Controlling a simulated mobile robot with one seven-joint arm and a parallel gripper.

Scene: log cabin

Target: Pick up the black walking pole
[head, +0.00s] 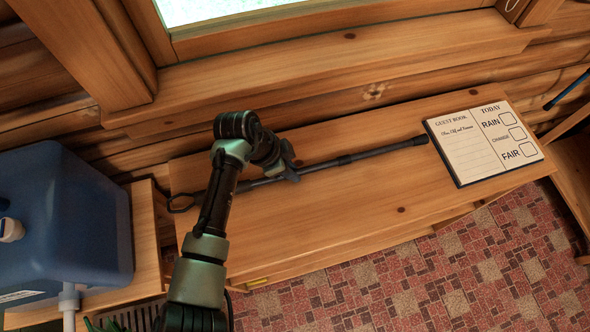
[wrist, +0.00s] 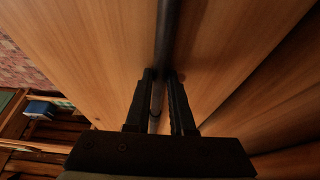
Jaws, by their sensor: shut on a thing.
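The black walking pole (head: 357,157) lies lengthwise along the wooden bench top, with a loop at its left end and a dark grip at its right end. My gripper (head: 292,176) is at the pole's left-middle part, close above the bench, and my arm hides some of the pole there. In the wrist view the pole (wrist: 168,40) runs down between the two fingers of my gripper (wrist: 162,75), which are shut on it. I cannot tell whether the pole is clear of the bench.
A guest book board (head: 485,143) lies at the bench's right end. A blue water container (head: 62,215) stands on a lower wooden surface at the left. The log wall and window sill (head: 330,70) run behind the bench. Patterned floor (head: 450,265) shows in front.

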